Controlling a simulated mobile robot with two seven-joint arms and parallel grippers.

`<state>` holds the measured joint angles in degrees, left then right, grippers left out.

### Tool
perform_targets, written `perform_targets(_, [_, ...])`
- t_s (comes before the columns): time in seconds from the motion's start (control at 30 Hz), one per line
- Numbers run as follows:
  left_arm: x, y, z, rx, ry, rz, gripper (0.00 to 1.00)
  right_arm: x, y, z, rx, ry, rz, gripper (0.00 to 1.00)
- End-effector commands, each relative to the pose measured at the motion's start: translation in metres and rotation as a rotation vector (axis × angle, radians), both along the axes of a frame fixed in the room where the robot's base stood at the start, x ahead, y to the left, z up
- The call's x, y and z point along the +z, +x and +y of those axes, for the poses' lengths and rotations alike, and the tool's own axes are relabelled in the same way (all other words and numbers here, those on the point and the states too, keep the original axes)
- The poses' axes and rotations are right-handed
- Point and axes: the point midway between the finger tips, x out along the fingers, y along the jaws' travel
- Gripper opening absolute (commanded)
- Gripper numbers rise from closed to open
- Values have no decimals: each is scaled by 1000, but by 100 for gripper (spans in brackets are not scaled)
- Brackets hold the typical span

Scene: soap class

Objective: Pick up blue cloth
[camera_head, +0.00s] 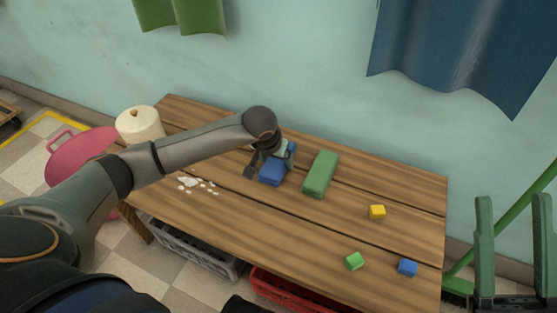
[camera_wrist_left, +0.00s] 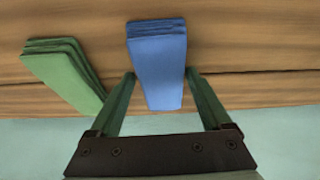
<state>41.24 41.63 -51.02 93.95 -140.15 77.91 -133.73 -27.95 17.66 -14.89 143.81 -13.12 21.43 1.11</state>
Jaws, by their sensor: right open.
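The folded blue cloth (camera_head: 272,173) lies on the wooden table, just in front of the green cloth's left side. My left gripper (camera_wrist_left: 160,74) is over it in the wrist view, pointing at the table. Its two green fingers are spread, one on each side of the blue cloth (camera_wrist_left: 157,62); whether they touch its sides I cannot tell. In the head view the left gripper (camera_head: 268,160) partly hides the cloth. My right gripper (camera_head: 514,215) is open and empty at the right edge of the head view, beyond the table's right end.
A folded green cloth (camera_head: 320,174) lies right beside the blue one. Yellow (camera_head: 377,212), green (camera_head: 355,260) and blue (camera_head: 407,267) blocks sit on the table's right part. White bits (camera_head: 190,182) lie at the left, near a cream lidded pot (camera_head: 139,125). Crates stand below the table.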

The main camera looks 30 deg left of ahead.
Motion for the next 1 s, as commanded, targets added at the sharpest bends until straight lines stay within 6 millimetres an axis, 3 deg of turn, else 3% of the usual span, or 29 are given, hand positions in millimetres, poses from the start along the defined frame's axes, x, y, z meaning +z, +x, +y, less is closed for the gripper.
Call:
perform_targets(0.07, [0, 0, 0, 0, 0, 0, 72, 0, 0, 0, 0, 2, -1, 50])
perform_targets(0.53, [0, 0, 0, 0, 0, 0, 19, 1, 0, 0, 0, 7, -1, 50])
perform_targets(0.83, [2, 0, 0, 0, 0, -1, 18, 2, 0, 0, 0, 6, -1, 50])
perform_targets(1.0, [16, 1, 0, 0, -1, -3, 18, 8, 0, -1, 1, 9, -1, 50])
